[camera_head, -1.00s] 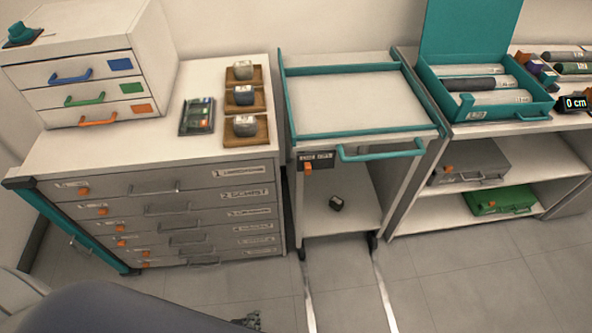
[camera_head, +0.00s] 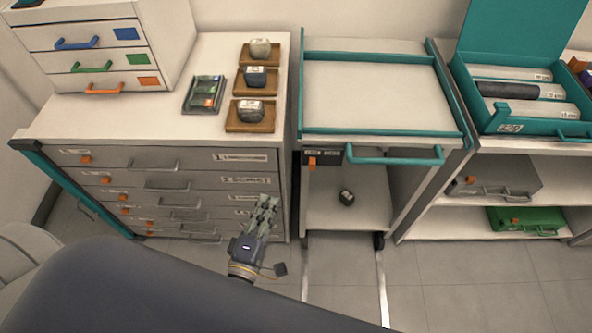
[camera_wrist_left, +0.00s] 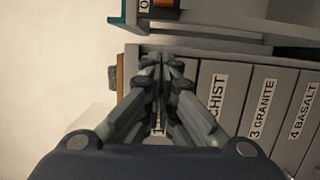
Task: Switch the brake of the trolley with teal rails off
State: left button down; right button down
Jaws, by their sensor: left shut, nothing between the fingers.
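The trolley with teal rails (camera_head: 380,131) stands between the drawer cabinet and the shelf. Its brake is a small orange lever (camera_head: 311,163) at the left of its front, under a dark label plate (camera_head: 324,152). My left gripper (camera_head: 268,202) is shut and empty, in front of the cabinet's right side, below and left of the lever and apart from it. In the left wrist view the shut fingers (camera_wrist_left: 163,60) point toward the cabinet's labelled drawers, and an orange part (camera_wrist_left: 166,4) beside a dark plate shows at the top edge. My right gripper is not in view.
The drawer cabinet (camera_head: 200,158) with orange tabs stands left of the trolley. A teal handle (camera_head: 395,160) runs along the trolley's front. A dark lump (camera_head: 346,197) lies on its lower shelf. Rails on the floor (camera_head: 381,280) lead out from it.

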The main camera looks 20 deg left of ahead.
aim_at(312, 164)
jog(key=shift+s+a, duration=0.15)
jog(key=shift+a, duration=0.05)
pick_arm(q)
jog(key=w+d+b, duration=0.1)
jog(key=w+d, duration=0.2)
jog(key=w, duration=0.8)
jog(key=shift+d, duration=0.25)
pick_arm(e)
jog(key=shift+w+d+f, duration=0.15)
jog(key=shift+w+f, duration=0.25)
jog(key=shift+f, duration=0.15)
